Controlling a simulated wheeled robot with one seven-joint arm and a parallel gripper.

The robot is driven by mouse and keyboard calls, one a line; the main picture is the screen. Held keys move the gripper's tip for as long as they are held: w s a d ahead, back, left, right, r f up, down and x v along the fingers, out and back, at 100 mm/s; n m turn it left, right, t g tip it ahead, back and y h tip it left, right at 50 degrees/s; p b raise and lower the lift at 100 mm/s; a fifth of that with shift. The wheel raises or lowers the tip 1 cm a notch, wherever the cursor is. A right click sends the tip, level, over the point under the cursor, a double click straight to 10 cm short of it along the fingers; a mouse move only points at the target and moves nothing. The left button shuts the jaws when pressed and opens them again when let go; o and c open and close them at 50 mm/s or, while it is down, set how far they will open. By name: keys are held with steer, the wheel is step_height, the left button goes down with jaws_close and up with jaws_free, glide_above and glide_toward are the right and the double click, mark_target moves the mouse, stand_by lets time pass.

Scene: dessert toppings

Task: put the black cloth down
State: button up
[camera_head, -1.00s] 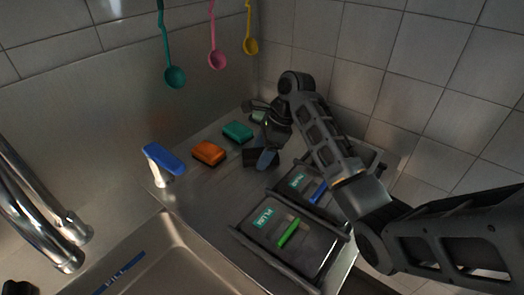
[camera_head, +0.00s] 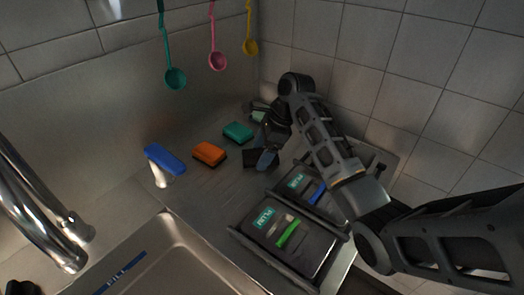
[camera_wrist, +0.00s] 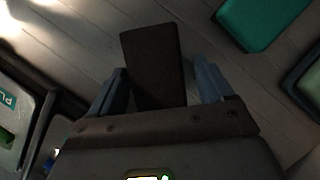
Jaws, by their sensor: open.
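The black cloth (camera_wrist: 152,62) is a dark, flat, block-like piece lying on the grey metal counter. In the wrist view it lies between my gripper's two blue fingers (camera_wrist: 160,82), with a visible gap on each side. In the head view a dark corner of the cloth (camera_head: 251,158) shows beside my gripper (camera_head: 266,158); the rest is hidden. My gripper is open, low over the counter, with its fingers around the cloth.
A teal sponge (camera_head: 238,132) and an orange sponge (camera_head: 209,154) lie nearby on the counter. A blue-topped upright item (camera_head: 165,160) stands by the sink (camera_head: 150,262). Black trays (camera_head: 318,272) hold labelled lids to the right. Tiled walls stand close behind my arm.

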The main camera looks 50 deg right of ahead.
steer(key=shift+s+a+f, duration=0.15)
steer(key=shift+f, duration=0.25)
steer(key=shift+s+a+f, duration=0.15)
steer(key=shift+f, duration=0.2)
steer(key=shift+d+r+b, duration=0.1)
steer(key=shift+r+b, duration=0.2)
steer(key=shift+b, duration=0.25)
steer(key=p+v, duration=0.3)
steer(key=v, duration=1)
steer(key=shift+w, duration=0.35)
